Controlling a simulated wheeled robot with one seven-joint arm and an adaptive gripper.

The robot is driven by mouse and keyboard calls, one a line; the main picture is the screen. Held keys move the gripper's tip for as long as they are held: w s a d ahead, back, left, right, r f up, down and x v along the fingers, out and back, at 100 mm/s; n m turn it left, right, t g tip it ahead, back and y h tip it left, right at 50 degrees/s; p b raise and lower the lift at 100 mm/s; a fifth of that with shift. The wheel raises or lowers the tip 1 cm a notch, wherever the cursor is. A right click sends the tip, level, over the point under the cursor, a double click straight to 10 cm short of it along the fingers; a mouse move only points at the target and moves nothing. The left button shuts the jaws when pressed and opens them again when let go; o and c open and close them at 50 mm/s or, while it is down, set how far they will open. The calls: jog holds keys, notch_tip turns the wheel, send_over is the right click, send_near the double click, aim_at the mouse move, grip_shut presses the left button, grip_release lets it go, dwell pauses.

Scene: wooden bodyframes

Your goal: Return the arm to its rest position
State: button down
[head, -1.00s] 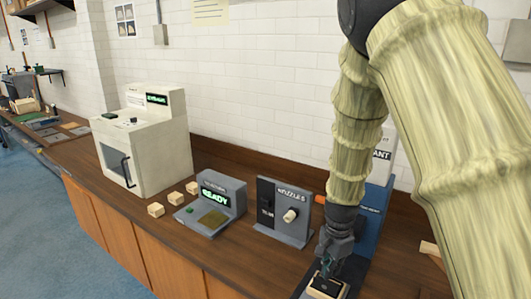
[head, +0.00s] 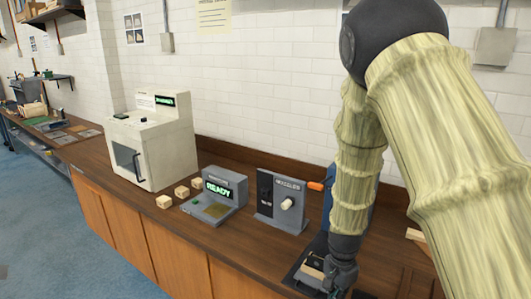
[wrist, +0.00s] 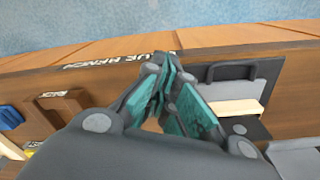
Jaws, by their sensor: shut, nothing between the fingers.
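My arm, in pale ribbed covers, comes down across the right of the head view, and my gripper (head: 338,284) hangs low over the front of the bench. In the wrist view my gripper (wrist: 165,92) shows teal finger pads drawn together at the tips with nothing between them. A pale wooden piece (wrist: 238,108) lies on a dark fixture (wrist: 262,85) to the right of the fingers there, apart from them. In the head view that dark fixture (head: 308,272) is just left of my gripper, partly hidden by it.
Left along the bench are the nozzle stand (head: 283,208), the READY device (head: 217,192), several small wooden blocks (head: 164,202) and a white cabinet machine (head: 152,145). A blue unit (head: 328,195) stands behind my arm. Blue floor lies in front of the bench.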

jog(key=s+d+f+n, duration=0.3)
jog(key=s+f+n, duration=0.2)
jog(key=s+f, duration=0.95)
jog(key=s+f+n, duration=0.3)
jog(key=s+f, duration=0.2)
jog(key=s, duration=0.5)
jog(key=s+f+n, duration=0.3)
jog(key=s+f, duration=0.2)
jog(key=s, duration=0.5)
jog(key=f+b, duration=0.3)
jog(key=b, duration=0.1)
jog(key=f+b, duration=0.2)
jog(key=shift+a+f, duration=0.35)
